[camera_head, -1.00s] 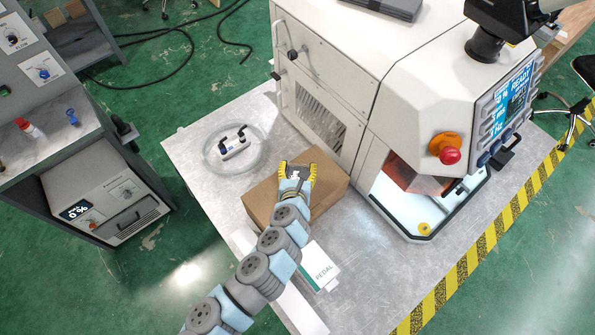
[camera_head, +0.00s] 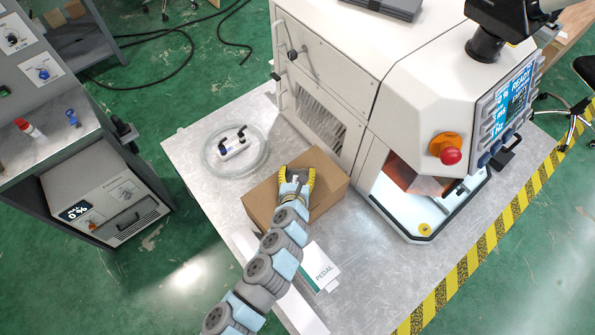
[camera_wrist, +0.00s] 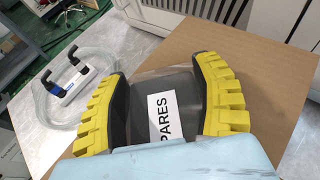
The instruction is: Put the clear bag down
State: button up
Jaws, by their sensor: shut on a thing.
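My gripper (camera_head: 297,175) is over a brown cardboard box (camera_head: 262,203). It is shut on the clear bag (camera_wrist: 165,78), whose grey see-through film spans between the two yellow-and-black fingers in the wrist view. A white label (camera_wrist: 163,117) on the bag reads "PARES", the rest cut off by the gripper. The box surface (camera_wrist: 262,72) lies behind and below the bag; whether the bag touches it I cannot tell. In the head view the bag is mostly hidden by my gripper.
A coiled clear hose with a black-handled white part (camera_head: 233,145) lies left of the box. A white machine (camera_head: 345,50) stands close behind it. A PEDAL card (camera_head: 318,270) lies in front. Bare metal table (camera_head: 370,285) is free at the front right.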

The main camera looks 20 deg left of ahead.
jog(key=shift+f, duration=0.15)
jog(key=o, duration=1.2)
jog(key=shift+r, duration=0.25)
jog(key=shift+v, duration=6.05)
jog(key=shift+f, duration=0.15)
